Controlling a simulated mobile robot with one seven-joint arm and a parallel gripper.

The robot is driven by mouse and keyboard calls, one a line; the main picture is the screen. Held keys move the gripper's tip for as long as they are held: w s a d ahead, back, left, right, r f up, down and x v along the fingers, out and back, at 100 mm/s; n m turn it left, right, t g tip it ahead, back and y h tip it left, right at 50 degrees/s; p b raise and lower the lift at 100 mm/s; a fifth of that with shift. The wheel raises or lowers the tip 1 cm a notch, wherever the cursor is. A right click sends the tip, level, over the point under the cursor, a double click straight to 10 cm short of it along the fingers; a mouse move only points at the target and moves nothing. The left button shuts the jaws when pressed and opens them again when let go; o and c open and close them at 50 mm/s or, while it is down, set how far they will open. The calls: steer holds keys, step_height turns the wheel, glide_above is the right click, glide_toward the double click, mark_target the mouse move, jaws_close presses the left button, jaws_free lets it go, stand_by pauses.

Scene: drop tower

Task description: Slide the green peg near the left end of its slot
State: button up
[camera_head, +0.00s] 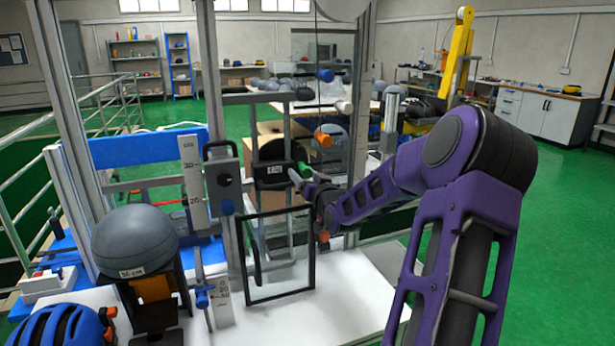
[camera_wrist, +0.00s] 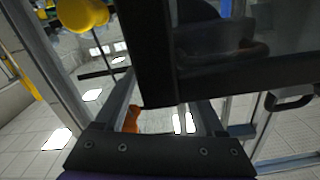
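The green peg (camera_head: 305,169) shows in the head view as a small green end beside the dark round weight and just above my gripper. Its slot cannot be made out, so I cannot tell where along it the peg sits. My gripper (camera_head: 308,190) is close to the peg, in front of the tower's dark parts; contact cannot be told. No green peg shows there.
A dark-framed clear panel (camera_head: 279,297) stands below my gripper. An orange peg (camera_head: 323,139) and a blue peg (camera_head: 325,75) are above. A grey ball (camera_head: 134,240) and blue helmet (camera_head: 62,328) are at left. The white base (camera_head: 350,300) has bare room at right.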

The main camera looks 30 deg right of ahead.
steer(key=shift+s+d, duration=0.1)
steer(key=shift+d, duration=0.1)
steer(key=shift+s, duration=0.2)
steer(key=p+v, duration=0.1)
steer(key=v, duration=1.6)
steer(key=shift+a+p, duration=0.2)
steer(key=shift+p, duration=0.15)
steer(key=shift+w, duration=0.15)
